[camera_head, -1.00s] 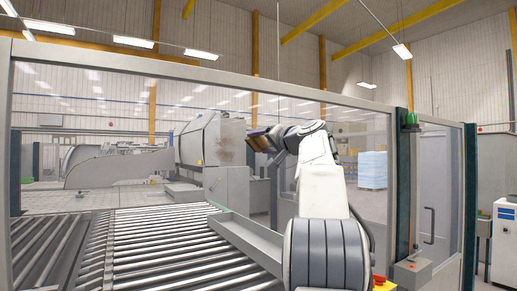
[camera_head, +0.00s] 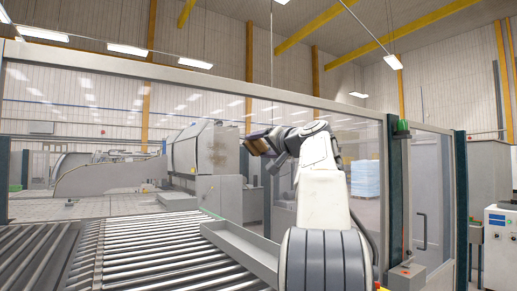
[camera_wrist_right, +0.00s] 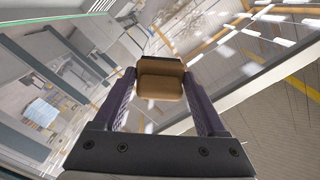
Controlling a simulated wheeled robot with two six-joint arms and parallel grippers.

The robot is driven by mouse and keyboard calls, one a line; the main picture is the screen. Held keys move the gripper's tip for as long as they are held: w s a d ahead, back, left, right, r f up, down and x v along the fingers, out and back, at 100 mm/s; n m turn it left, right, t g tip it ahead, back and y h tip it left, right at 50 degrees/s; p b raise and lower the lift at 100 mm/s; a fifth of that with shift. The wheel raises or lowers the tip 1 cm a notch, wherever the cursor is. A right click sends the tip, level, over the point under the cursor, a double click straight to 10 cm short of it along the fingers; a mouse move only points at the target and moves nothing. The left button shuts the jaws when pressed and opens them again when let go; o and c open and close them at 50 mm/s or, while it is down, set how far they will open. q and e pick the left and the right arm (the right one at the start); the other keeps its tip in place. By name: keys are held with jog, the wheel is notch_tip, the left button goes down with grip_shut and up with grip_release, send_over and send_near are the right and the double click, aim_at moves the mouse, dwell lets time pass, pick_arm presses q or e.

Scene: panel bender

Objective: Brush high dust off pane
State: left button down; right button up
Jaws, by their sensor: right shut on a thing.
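My right gripper (camera_head: 256,143) is raised in front of the glass pane (camera_head: 110,98), below its top rail. It is shut on a brown block-shaped brush (camera_wrist_right: 160,78), which sits between the two dark fingers in the right wrist view. A faint brownish patch (camera_head: 217,149) shows just left of the gripper; I cannot tell whether it is on the glass or on the machine behind. Pale specks (camera_wrist_right: 184,18) show beyond the brush in the wrist view. I cannot tell whether the brush touches the pane. My left gripper is not in view.
A grey metal frame (camera_head: 225,84) borders the pane, with a dark post (camera_head: 397,190) at right. A roller conveyor (camera_head: 120,245) and a grey panel-bending machine (camera_head: 205,150) lie to the left. A white cabinet (camera_head: 500,240) stands at far right.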

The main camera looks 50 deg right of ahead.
jog(key=w+a+f+b, duration=0.2)
jog(key=a, duration=0.3)
jog(key=w+a+f+b, duration=0.1)
jog(key=w+a+f, duration=0.1)
jog(key=a, duration=0.3)
jog(key=shift+p+x, duration=1.75)
jog(key=shift+x, duration=1.05)
jog(key=shift+p+x, duration=0.4)
jog(key=shift+x, duration=0.6)
jog(key=shift+a+r, duration=0.1)
